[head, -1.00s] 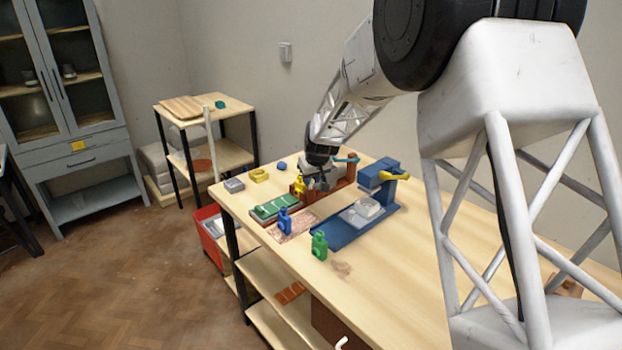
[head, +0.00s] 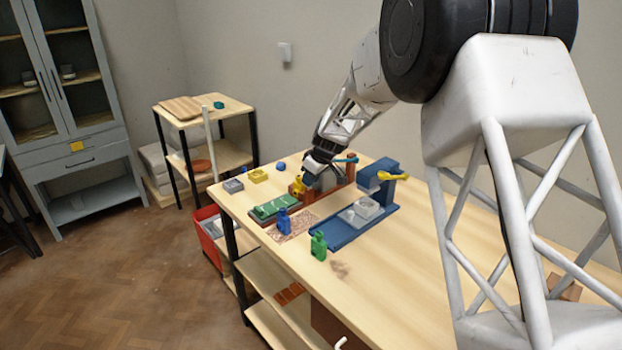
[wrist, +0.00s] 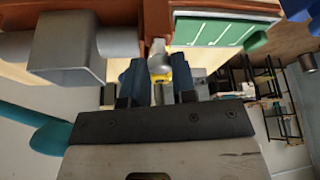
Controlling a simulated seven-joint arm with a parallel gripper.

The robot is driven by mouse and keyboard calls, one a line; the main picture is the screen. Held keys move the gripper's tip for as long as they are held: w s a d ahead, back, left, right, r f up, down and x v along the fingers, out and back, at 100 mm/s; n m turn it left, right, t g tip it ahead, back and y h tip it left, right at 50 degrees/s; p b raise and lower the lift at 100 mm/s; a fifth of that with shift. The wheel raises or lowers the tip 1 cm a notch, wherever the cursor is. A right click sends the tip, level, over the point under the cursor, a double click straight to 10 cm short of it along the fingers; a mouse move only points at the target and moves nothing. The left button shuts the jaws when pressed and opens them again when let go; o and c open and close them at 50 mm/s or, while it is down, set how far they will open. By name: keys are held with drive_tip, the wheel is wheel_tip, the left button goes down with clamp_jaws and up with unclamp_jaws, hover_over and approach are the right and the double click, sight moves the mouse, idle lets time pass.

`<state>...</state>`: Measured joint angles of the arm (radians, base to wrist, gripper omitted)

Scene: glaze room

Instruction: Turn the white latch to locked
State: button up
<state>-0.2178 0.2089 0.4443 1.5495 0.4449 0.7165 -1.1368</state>
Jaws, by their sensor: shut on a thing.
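My gripper (head: 309,184) is low over the red-brown fixture (head: 336,196) at the far side of the bench; its fingertips are hard to make out there. In the wrist view the two blue fingers of my gripper (wrist: 158,78) are shut on a small whitish rounded knob, which looks like the handle of the white latch (wrist: 159,61). The knob stands against the red-brown fixture (wrist: 155,22). The rest of the latch and its locked marking are hidden, so I cannot read its angle.
A green board with white lines (head: 274,206) lies beside the fixture. A yellow piece (head: 298,187) is close to my gripper. A blue stand (head: 345,229) with a yellow handle, a blue figure (head: 284,221) and a green one (head: 318,244) stand nearer.

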idle(0.4)
drive_tip(key=o, duration=0.9)
drive_tip(key=shift+r, duration=0.15)
drive_tip(key=shift+v, duration=3.85)
